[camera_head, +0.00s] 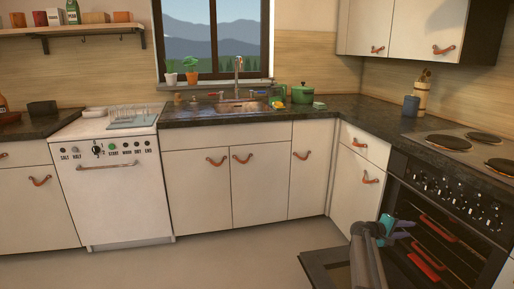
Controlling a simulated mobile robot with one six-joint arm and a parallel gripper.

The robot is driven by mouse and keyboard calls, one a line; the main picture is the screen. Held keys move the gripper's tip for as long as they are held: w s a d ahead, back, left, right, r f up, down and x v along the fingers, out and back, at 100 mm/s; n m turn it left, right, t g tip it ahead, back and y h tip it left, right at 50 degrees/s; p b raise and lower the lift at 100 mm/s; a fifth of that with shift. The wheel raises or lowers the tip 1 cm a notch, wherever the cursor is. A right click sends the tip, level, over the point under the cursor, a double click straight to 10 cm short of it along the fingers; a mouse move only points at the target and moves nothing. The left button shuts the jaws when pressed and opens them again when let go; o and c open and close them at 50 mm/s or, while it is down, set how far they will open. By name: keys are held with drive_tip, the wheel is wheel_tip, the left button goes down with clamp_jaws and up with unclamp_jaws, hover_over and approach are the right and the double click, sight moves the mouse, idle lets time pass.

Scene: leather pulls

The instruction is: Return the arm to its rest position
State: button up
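My arm rises from the bottom edge at the lower right of the head view. My gripper (400,229), with teal parts, is at its end, in front of the open oven (446,205) and above the lowered oven door (326,268). The gripper is small and partly hidden by my arm, so I cannot tell whether its fingers are open or shut. I see no object clearly held in it.
Red-orange bars (425,266) show inside the oven. The lowered door reaches out over the floor beside my arm. White cabinets (257,187) and a dishwasher (110,188) line the wall. The floor (215,264) at centre left is clear.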

drive_tip(key=s+a+f+n+y+p, duration=0.2)
drive_tip(key=a+f+p, duration=0.45)
drive_tip(key=a, duration=0.55)
drive_tip(key=s+a+f+g+y+p, duration=0.1)
drive_tip(key=s+a+f+p, duration=0.2)
drive_tip(key=s+a, duration=0.3)
drive_tip(key=s+a+f+y+p, duration=0.2)
drive_tip(key=s+a+f+p, duration=0.1)
drive_tip(key=s+a+f, duration=0.3)
drive_tip(key=s+a+f+g+y+p, duration=0.1)
drive_tip(key=s+a+f+y+p, duration=0.1)
drive_tip(key=s+a+f, duration=0.3)
drive_tip(key=shift+s+a+g+p, duration=0.2)
drive_tip(key=shift+s+a, duration=0.45)
drive_tip(key=shift+s, duration=0.25)
drive_tip(key=shift+s+a+g+p, duration=0.1)
drive_tip(key=shift+s+a+p, duration=0.1)
drive_tip(key=shift+s+a, duration=0.55)
drive_tip(key=s+a+m+g+y+p, duration=0.2)
drive_tip(key=s+a+y, duration=0.2)
drive_tip(key=s+a, duration=0.6)
drive_tip(key=s+a+m+g+y+p, duration=0.1)
drive_tip(key=s+a+m+g+y, duration=0.1)
drive_tip(key=s+a, duration=0.8)
drive_tip(key=s+g+y, duration=0.1)
drive_tip(key=s+y, duration=0.1)
drive_tip(key=s, duration=0.4)
drive_tip(key=shift+s+p, duration=0.35)
drive_tip(key=shift+d+f, duration=0.1)
